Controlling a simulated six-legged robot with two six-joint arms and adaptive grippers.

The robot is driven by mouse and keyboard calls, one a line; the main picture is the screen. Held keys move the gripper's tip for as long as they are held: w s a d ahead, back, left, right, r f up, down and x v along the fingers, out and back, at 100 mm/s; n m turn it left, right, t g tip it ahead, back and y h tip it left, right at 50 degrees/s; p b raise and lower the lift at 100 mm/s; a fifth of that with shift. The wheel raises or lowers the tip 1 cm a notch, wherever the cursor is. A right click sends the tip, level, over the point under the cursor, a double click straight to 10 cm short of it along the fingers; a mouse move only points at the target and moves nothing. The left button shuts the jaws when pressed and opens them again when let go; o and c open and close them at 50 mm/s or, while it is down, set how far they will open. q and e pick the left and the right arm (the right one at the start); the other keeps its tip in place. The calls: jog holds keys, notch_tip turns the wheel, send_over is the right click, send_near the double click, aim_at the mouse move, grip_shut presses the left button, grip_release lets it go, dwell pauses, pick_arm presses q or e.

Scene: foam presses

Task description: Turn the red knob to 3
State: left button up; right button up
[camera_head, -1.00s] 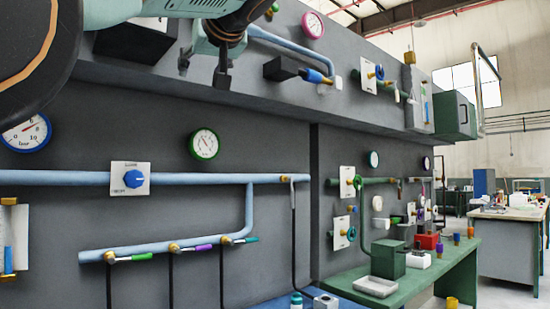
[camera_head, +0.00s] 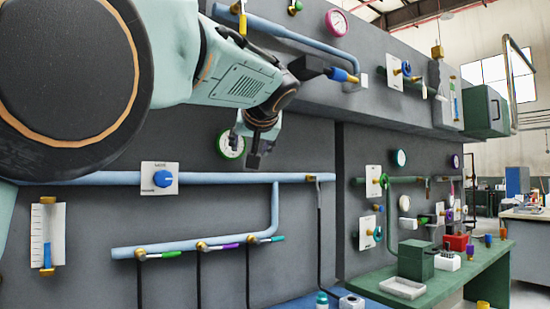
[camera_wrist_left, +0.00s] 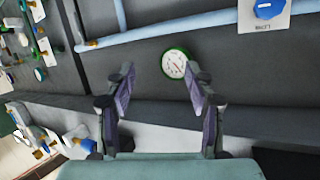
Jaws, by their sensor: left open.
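I cannot make out a red knob in either view. A blue knob (camera_head: 164,179) on a white plate sits on the light-blue pipe at left in the head view; it also shows at the top right of the left wrist view (camera_wrist_left: 266,8). My left gripper (camera_head: 248,153) is in front of the wall, right of and a little above the blue knob, overlapping the green-rimmed gauge (camera_head: 229,145). In the left wrist view its two fingers (camera_wrist_left: 160,80) are apart and empty, with the green-rimmed gauge (camera_wrist_left: 175,63) beyond them. My right gripper is not seen.
Light-blue pipes (camera_head: 95,178) and several small valves with coloured handles (camera_head: 163,254) line the grey wall. An overhanging ledge (camera_head: 400,112) runs above. A green bench (camera_head: 455,279) with boxes and a tray (camera_head: 403,288) stands at right. A white-plated level tube (camera_head: 48,235) hangs at far left.

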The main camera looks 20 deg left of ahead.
pick_arm(q)
jog(key=shift+w+d+f+m+h, duration=0.15)
jog(key=shift+w+f, duration=0.15)
jog(key=shift+f, duration=0.4)
jog(key=shift+w+d+f+m+h, duration=0.15)
jog(key=shift+w+f, duration=0.1)
jog(key=shift+f, duration=0.45)
jog(key=shift+a, duration=0.15)
jog(key=shift+f, duration=0.1)
